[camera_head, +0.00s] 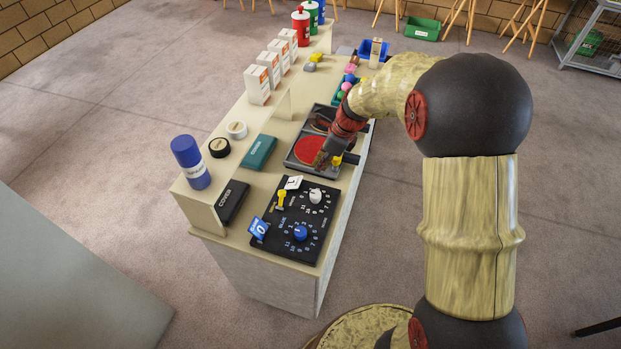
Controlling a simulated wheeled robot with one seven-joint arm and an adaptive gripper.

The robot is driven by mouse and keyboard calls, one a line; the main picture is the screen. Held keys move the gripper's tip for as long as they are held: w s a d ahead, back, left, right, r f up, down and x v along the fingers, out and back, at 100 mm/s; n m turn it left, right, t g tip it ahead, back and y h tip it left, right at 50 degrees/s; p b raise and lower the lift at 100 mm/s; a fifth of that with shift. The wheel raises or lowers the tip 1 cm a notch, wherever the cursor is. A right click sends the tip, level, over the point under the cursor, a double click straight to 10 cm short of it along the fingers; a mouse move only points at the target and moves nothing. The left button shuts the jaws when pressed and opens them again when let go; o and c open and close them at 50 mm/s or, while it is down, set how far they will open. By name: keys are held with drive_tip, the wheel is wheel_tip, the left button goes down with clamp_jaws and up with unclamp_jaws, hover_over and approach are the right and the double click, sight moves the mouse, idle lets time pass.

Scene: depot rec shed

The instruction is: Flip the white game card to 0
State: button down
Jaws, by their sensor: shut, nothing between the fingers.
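The white game card (293,183) stands at the far left edge of the black scoreboard (278,241). A small dark mark shows on it, too small to read for certain. The blue card (259,227) at the board's near left shows a 0. The board also carries a white knob (316,195), a blue knob (300,233) and a yellow piece (282,199). My gripper (328,163) is shut and empty, beyond the scoreboard and over the near end of the paddle tray. It is apart from the white card, to its right and farther back.
The grey tray (291,161) holds red paddles (308,149). White boxes (257,85) line the counter's back left. My arm covers part of the right side.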

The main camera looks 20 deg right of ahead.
sight(294, 183)
idle(0.4)
drive_tip(key=b+x, duration=0.3)
drive_tip(key=x, duration=0.7)
drive_tip(key=shift+a+r+p, duration=0.1)
drive_tip(key=shift+r+p, duration=0.15)
drive_tip(key=shift+p, duration=0.3)
